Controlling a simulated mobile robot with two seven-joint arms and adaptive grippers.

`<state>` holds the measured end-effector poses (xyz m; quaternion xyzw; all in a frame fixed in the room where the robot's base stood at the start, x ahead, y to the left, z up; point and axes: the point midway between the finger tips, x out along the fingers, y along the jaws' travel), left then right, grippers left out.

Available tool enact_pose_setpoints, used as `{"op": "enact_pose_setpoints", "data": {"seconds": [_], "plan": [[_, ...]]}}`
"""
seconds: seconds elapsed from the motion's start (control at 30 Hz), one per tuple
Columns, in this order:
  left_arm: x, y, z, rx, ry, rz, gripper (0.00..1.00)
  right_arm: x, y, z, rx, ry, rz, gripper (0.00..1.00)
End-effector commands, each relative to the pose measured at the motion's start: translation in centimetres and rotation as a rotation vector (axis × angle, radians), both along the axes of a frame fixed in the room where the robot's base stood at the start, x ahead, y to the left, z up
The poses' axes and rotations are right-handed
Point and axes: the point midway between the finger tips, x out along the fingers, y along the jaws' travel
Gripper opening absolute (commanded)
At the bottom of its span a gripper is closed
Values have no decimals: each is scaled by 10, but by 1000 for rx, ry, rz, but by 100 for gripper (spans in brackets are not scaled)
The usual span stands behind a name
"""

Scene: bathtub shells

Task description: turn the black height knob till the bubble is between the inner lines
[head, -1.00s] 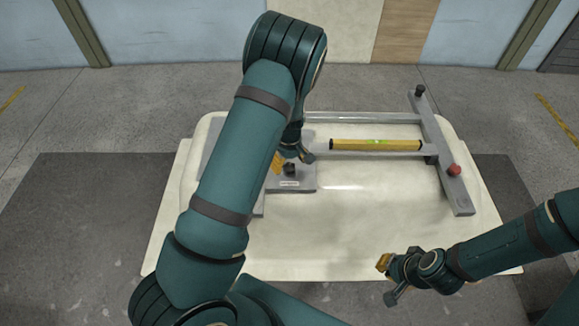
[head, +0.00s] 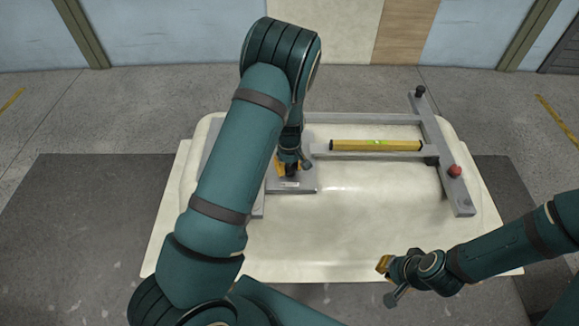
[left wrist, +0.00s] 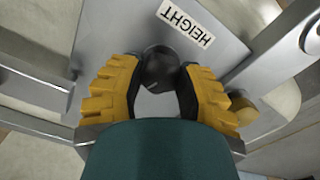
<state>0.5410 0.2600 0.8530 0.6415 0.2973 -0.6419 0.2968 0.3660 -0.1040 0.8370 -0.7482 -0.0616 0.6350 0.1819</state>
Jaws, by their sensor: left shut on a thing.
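The black height knob (left wrist: 160,70) stands on a grey plate beside a white label reading HEIGHT (left wrist: 185,22). My left gripper (left wrist: 160,85) is shut on the knob, with a yellow finger on each side of it. In the head view my left gripper (head: 289,168) is over the knob and mostly covers it. The yellow spirit level (head: 345,146) lies on the grey crossbar, with a green vial (head: 376,142) near its middle. The bubble and lines are too small to read. My right gripper (head: 384,264) is over the front right of the shell; its finger gap is unclear.
The cream bathtub shell (head: 350,230) lies under the grey frame. A red knob (head: 455,171) and a black knob (head: 420,91) sit on the frame's right bar (head: 440,140). The shell's front middle is clear.

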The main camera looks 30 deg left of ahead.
Motion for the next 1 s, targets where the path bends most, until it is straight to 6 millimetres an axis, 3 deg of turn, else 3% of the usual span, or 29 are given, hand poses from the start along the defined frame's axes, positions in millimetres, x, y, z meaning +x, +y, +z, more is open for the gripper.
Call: {"op": "enact_pose_setpoints", "data": {"seconds": [0.2,0.47,0.5,0.57,0.87,1.0], "plan": [[0,0,-1,-1,-1,-159,1,0,0,-5,-1,0,0,0],[0,0,0,0,0,-166,1,0,0,-5,-1,0,0,0],[0,0,0,0,0,-165,50,0,0,-5,-1,0,0,0],[0,0,0,0,0,-165,70,0,0,-5,-1,0,0,0],[0,0,0,-1,-1,-165,70,0,0,-5,-1,0,0,0],[1,-1,10,0,-4,-165,70,0,0,-5,-1,0,0,0]]}}
